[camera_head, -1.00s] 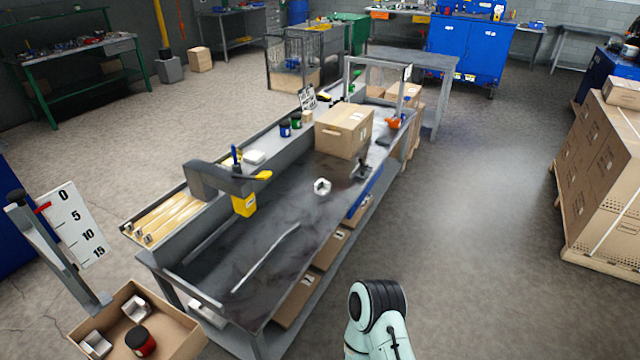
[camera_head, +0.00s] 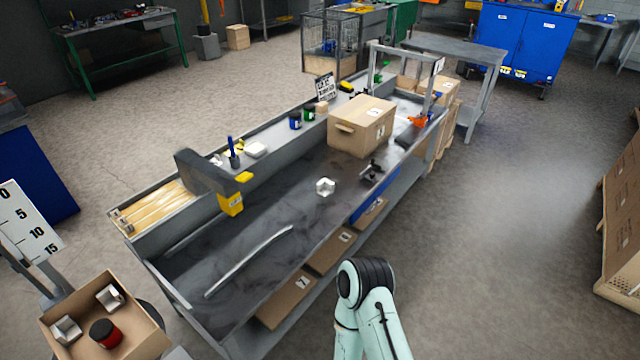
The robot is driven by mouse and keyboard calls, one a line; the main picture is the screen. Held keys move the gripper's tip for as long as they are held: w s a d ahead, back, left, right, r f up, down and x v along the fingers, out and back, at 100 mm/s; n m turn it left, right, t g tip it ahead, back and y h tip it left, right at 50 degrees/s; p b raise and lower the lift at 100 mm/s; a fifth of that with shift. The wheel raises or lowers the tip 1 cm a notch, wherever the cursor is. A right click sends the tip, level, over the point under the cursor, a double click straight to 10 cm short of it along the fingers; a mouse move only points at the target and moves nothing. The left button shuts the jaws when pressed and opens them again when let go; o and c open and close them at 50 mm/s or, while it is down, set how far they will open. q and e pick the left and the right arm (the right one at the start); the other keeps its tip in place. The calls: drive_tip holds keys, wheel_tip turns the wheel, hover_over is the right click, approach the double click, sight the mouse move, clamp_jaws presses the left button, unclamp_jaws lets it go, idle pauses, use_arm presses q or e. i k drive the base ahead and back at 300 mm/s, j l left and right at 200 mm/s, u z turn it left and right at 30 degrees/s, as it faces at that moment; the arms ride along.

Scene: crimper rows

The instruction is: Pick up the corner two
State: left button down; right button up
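A small silver corner-like metal piece (camera_head: 325,187) lies alone on the dark top of the long workbench (camera_head: 262,215), about mid-bench. Two similar silver corner pieces, one at the left (camera_head: 66,330) and one at the upper right (camera_head: 110,297), lie in an open cardboard box (camera_head: 135,342) at the lower left. I see no number on any of them. A link of my own arm shows at the bottom, right of the bench. Neither of my grippers is in view.
A red jar (camera_head: 105,333) shares the open box. A long metal strip (camera_head: 248,262), a yellow-and-grey device (camera_head: 230,203), a black tool (camera_head: 372,171) and a closed carton (camera_head: 361,126) are on the bench. Open floor (camera_head: 500,220) lies to the right, with stacked cartons (camera_head: 622,215) at the edge.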

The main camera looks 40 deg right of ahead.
sight(325, 187)
drive_tip(key=l+u, duration=0.2)
drive_tip(key=l, duration=0.35)
drive_tip(key=i+l+u, duration=0.2)
drive_tip(key=l, duration=0.35)
drive_tip(key=k+l+u, duration=0.2)
drive_tip(key=l, duration=0.3)
drive_tip(key=l+u, duration=0.25)
drive_tip(key=l, duration=0.3)
drive_tip(key=k+l+u, duration=0.2)
drive_tip(key=l, duration=0.35)
drive_tip(key=l+u, duration=0.2)
drive_tip(key=l, duration=0.3)
